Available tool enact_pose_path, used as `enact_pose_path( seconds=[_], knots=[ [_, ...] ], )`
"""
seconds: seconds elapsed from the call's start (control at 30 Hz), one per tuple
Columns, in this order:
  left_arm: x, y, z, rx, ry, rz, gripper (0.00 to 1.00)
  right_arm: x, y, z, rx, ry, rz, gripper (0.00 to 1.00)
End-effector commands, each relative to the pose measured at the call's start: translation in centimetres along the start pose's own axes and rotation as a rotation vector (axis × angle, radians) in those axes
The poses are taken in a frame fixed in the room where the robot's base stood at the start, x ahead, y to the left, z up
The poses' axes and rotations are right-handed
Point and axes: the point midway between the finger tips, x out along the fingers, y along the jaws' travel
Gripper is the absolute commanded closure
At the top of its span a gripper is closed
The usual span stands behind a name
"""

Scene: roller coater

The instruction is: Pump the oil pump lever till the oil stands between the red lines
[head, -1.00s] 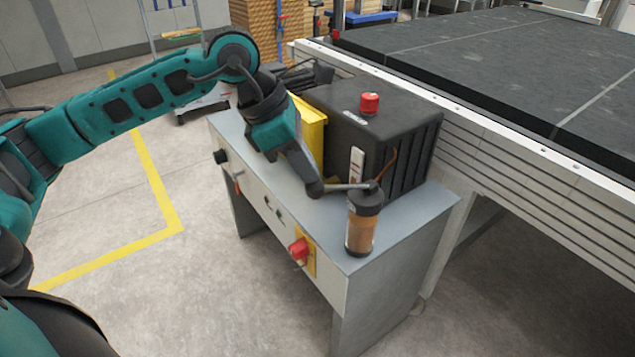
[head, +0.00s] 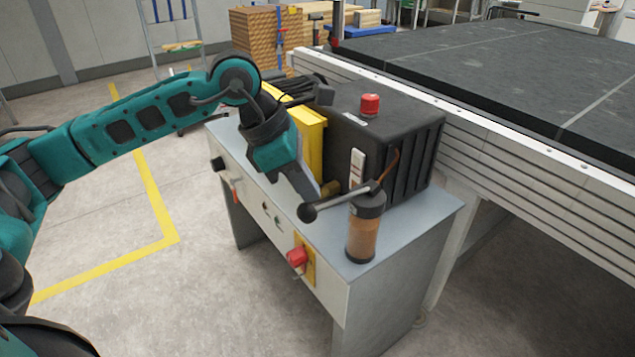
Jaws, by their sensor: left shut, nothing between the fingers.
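The oil pump (head: 363,232) is a clear cylinder of amber oil with a dark cap, standing at the near right corner of the grey cabinet top. Its lever (head: 338,200) runs left from the cap to a round black knob (head: 308,212). My left gripper (head: 314,192) is shut and empty, pointing down just behind the knob; whether it touches the lever I cannot tell. A white gauge plate (head: 357,168) stands on the black housing behind the pump. Its red lines and oil level are too small to read. My right gripper is out of view.
The black housing (head: 385,130) with a red button (head: 370,104) and a yellow block (head: 312,140) stand close behind my left gripper. A red switch (head: 297,257) sticks out of the cabinet front (head: 325,285). A large dark-topped machine bed lies at the right.

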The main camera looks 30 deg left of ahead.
Motion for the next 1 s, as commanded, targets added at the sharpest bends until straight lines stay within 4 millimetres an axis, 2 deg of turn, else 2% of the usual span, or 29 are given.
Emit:
enact_pose_path(
  seconds=[0.2,0.47,0.77,0.87,1.0],
  knots=[
    [-0.1,0.0,-0.1,-0.001,0.004,0.000,1.00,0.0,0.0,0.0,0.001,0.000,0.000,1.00],
    [-1.9,0.1,-2.4,-0.002,0.007,0.002,1.00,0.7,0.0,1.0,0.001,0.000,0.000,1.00],
    [-2.3,0.0,-2.4,0.000,0.004,-0.001,1.00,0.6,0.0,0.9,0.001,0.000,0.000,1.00],
    [-2.3,0.0,-2.3,0.000,0.004,-0.001,1.00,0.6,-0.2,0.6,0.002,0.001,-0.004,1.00],
    [-2.3,0.0,-2.3,0.000,0.003,-0.001,1.00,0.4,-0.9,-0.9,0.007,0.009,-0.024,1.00]
  ],
)
